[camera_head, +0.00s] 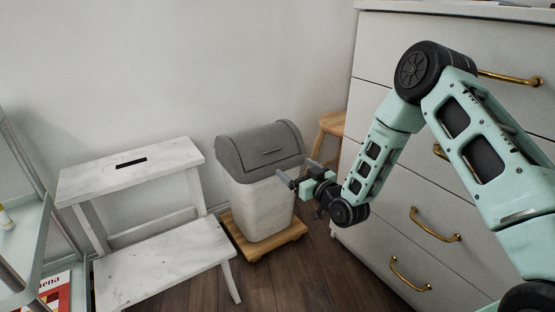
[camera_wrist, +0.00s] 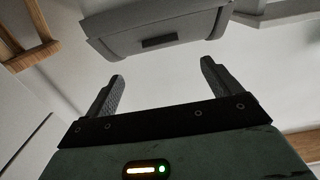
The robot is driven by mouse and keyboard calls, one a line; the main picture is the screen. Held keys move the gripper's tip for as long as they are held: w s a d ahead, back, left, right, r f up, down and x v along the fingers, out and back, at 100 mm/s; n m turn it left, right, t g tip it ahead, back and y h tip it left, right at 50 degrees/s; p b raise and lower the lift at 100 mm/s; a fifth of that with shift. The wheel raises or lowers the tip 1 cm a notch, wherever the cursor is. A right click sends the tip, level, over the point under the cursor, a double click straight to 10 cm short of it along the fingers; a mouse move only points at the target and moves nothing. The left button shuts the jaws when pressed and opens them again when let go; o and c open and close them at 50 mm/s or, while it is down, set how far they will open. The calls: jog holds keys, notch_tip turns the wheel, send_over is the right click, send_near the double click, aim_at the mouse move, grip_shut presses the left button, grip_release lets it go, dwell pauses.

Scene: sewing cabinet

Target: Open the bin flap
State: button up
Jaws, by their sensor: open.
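The bin (camera_head: 266,207) is a pale tapered box with a grey domed lid, and it stands upright on a wooden base (camera_head: 251,249). The grey flap (camera_head: 268,150) in the lid looks closed, with a short slot-like mark on it. My gripper (camera_head: 296,178) is open and empty, at the right front of the bin just below lid height. In the wrist view the gripper's two dark fingers (camera_wrist: 163,82) are spread apart. The flap (camera_wrist: 160,38) shows beyond the fingertips there, apart from them. Whether a finger touches the bin in the head view is hard to tell.
A white step stool (camera_head: 150,262) stands left of the bin. A white drawer cabinet (camera_head: 400,180) with brass handles is close on the right, behind my arm. A wooden stool (camera_head: 331,124) is behind the bin. A pale shelf (camera_head: 30,240) stands far left.

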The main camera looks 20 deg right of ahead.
aim_at(274, 151)
jog(key=b+x, duration=0.3)
jog(key=x, duration=0.6)
jog(key=shift+w+a+f, duration=0.1)
jog(key=shift+w+f, duration=0.05)
jog(key=shift+w, duration=0.15)
jog(key=shift+w+a, duration=0.25)
jog(key=shift+w, duration=0.4)
jog(key=shift+c, duration=0.3)
